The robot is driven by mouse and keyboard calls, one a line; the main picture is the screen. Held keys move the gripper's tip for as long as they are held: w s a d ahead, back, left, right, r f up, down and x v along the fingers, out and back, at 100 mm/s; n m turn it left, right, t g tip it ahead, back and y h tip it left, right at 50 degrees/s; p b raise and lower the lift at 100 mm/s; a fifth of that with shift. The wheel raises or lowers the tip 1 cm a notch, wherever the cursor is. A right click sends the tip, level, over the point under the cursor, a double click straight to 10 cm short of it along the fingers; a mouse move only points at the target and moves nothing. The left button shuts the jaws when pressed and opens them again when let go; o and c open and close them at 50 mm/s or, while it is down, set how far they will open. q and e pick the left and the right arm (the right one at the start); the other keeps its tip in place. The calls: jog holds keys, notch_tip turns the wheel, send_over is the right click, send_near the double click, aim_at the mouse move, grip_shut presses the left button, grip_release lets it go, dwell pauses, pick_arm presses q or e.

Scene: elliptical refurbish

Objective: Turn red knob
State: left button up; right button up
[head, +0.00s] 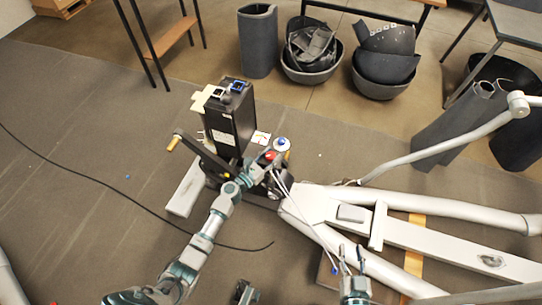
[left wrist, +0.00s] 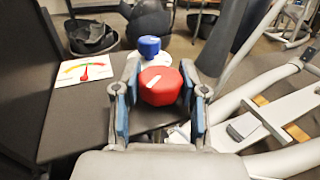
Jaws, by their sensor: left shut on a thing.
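The red knob (head: 270,155) sits on the elliptical machine near its dark upright housing (head: 228,120). In the left wrist view the red knob (left wrist: 160,86) has a white mark and stands between the two blue-padded fingers. My left gripper (head: 265,168) is shut on the red knob; in the wrist view the gripper (left wrist: 159,105) has a finger on each side of it.
A blue knob (left wrist: 149,45) on a white base is just behind the red one. A gauge card (left wrist: 85,68) lies to its left. A crank arm (head: 200,155) and grey frame tubes (head: 450,207) surround the spot. A black cable (head: 90,178) crosses the mat. Bins stand behind.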

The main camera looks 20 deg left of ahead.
pick_arm(q)
jog(key=shift+f+m+g+h, duration=0.25)
jog(key=shift+m+g+h, duration=0.05)
jog(key=shift+m+h, duration=0.35)
jog(key=o, duration=1)
jog(key=shift+c, duration=0.2)
jog(key=shift+o, duration=0.9)
jog(key=shift+r, duration=0.1)
jog(key=v, duration=1.2)
jog(key=shift+a, duration=0.15)
